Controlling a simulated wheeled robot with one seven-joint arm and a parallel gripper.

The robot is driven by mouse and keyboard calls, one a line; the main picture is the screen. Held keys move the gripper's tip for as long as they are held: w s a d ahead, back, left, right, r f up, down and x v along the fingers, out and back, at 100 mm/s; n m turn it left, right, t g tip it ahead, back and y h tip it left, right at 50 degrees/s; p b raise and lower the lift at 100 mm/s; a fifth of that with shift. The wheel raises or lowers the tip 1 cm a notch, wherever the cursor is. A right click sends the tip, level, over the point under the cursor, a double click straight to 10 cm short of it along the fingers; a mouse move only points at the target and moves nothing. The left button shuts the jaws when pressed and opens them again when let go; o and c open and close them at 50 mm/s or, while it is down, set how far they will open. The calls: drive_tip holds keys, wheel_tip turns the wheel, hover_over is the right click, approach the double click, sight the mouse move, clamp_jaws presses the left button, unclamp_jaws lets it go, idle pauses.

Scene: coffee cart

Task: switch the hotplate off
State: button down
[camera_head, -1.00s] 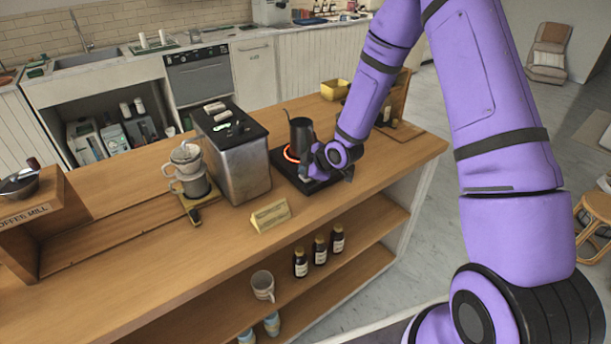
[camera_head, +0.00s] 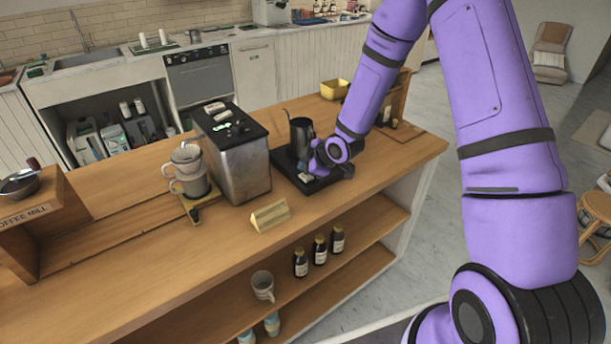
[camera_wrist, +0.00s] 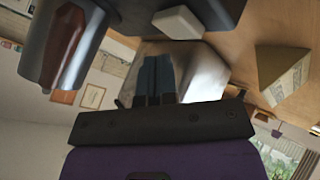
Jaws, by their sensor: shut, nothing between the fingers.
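The black hotplate (camera_head: 286,167) lies on the wooden counter, right of the steel box, with no orange glow showing on it. A dark kettle (camera_head: 300,131) stands on it; the kettle's side and brown handle also show in the wrist view (camera_wrist: 66,42). My gripper (camera_head: 309,174) is low at the hotplate's front part, partly hidden by my wrist. In the wrist view its two fingers (camera_wrist: 158,76) are together and empty. A pale block (camera_wrist: 178,22) on the hotplate's dark edge, apparently its switch, is just beyond the fingertips. I cannot tell whether they touch.
The steel box (camera_head: 237,170) stands close on the left. A small wooden sign (camera_head: 270,215) is at the counter's front edge. Counter to the right of the hotplate is mostly clear.

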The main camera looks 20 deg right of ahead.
sight(306, 177)
wheel_tip(306, 177, up, 6)
idle(0.9)
